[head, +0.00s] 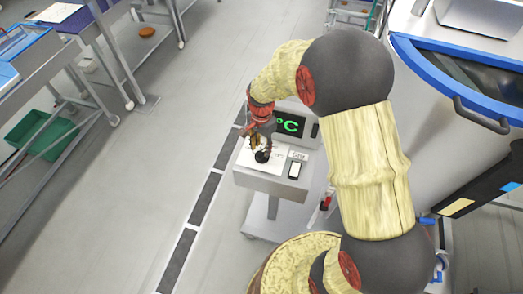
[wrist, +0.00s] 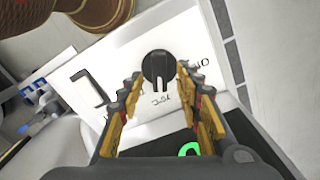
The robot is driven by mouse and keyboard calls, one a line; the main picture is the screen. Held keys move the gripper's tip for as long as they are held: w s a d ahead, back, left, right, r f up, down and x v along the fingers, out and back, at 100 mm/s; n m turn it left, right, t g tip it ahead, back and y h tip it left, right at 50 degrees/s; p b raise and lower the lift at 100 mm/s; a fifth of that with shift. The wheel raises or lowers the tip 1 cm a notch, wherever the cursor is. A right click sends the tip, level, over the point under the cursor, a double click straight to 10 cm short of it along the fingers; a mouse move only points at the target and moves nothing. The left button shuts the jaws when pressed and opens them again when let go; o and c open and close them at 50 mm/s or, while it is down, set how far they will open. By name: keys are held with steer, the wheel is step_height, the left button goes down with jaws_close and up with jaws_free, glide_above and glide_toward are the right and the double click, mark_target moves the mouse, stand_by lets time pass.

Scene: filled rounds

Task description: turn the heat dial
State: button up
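The heat dial is a round black knob (wrist: 159,67) with a raised grip bar, on a white panel with printed marks. It also shows in the head view as a dark spot (head: 262,156) on top of the grey control stand (head: 262,182). My gripper (wrist: 158,88) is open, with its yellow-padded fingers apart. The dial lies between and just past the fingertips in the wrist view; I cannot tell whether they touch it. In the head view my gripper (head: 261,145) is over the panel, close to the dial.
A display (head: 290,124) with green "°C" stands behind the panel. A rocker switch (head: 295,169) is right of the dial. A large machine with a blue-rimmed lid (head: 440,65) is at the right. A green bin (head: 40,138) and metal racks are at the left. The floor between is clear.

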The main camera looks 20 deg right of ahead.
mark_target(262, 153)
steer(key=shift+f, duration=1.7)
steer(key=shift+c, duration=0.5)
steer(key=c, duration=0.7)
jaws_close()
